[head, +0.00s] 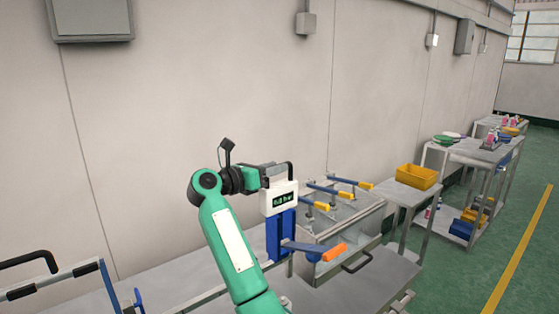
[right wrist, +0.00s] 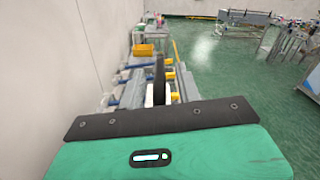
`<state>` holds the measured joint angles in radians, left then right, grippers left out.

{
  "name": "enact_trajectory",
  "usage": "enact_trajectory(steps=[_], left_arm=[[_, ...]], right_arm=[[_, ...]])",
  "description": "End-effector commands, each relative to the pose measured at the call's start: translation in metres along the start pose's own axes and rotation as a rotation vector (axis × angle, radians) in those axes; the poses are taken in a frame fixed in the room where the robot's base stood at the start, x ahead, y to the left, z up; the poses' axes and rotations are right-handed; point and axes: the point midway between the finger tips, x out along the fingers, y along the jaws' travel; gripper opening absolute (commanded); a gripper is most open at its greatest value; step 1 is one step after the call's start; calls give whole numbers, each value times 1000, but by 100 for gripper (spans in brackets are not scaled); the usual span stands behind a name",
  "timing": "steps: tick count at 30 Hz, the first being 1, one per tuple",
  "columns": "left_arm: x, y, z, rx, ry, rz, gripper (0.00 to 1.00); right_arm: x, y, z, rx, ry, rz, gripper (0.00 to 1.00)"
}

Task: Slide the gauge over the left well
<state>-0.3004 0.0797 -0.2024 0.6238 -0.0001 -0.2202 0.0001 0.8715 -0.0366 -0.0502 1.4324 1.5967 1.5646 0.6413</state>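The gauge (head: 281,198) is a white box with a dark lit display and a black handle on top. It sits above a blue post (head: 280,236) at the left side of a steel tank (head: 345,226). My right gripper (head: 279,172), on the green arm, is at the gauge's upper left, beside its handle. Whether the fingers grip the handle is unclear. In the right wrist view a dark upright piece (right wrist: 160,76) and white parts show beyond my wrist; the fingertips cannot be made out. The wells are not clearly visible. My left gripper is out of view.
Blue levers with yellow ends (head: 322,206) lie across the tank. An orange-handled lever (head: 334,252) sticks out in front. A yellow bin (head: 417,177) stands on a side table to the right. A black-handled frame (head: 50,275) is at the left. The wall is close behind.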

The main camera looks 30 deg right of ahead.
Motion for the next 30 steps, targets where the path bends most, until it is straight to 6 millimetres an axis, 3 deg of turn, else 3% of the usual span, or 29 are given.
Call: enact_trajectory(steps=[4,16,22,30], left_arm=[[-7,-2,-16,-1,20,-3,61],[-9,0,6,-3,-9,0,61],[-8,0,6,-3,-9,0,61],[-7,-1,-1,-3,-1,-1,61]], right_arm=[[17,0,1,-2,-1,-2,34],[25,0,-1,0,0,0,34],[25,0,-1,0,0,0,0],[25,2,-1,-1,1,0,0]])
